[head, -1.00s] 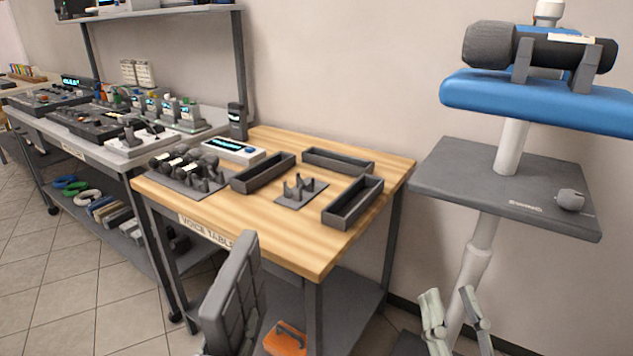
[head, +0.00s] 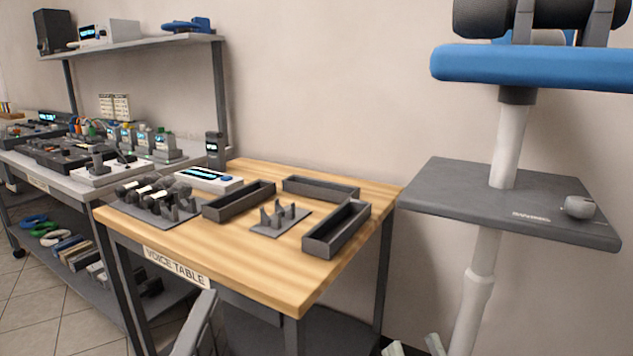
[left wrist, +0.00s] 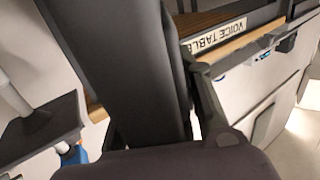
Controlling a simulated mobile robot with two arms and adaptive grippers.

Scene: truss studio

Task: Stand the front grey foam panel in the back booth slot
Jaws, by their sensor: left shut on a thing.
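A grey foam panel (head: 195,325) stands at the bottom of the head view, in front of the table, mostly cut off by the frame edge. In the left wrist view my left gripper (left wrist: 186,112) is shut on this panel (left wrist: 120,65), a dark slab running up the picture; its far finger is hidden. The back booth slot (head: 320,189), a dark trough, lies empty at the table's back edge. A left slot (head: 238,203) and a right slot (head: 338,230) are also empty. My right gripper (head: 414,347) shows only its tips, apart and empty, at the bottom edge.
The voice table (head: 240,258) also bears a small pronged stand (head: 279,218) between the slots, a rack of microphones (head: 158,197) and a white device (head: 207,180). A grey shelf on a white post (head: 470,200) stands to the right. The table's front strip is clear.

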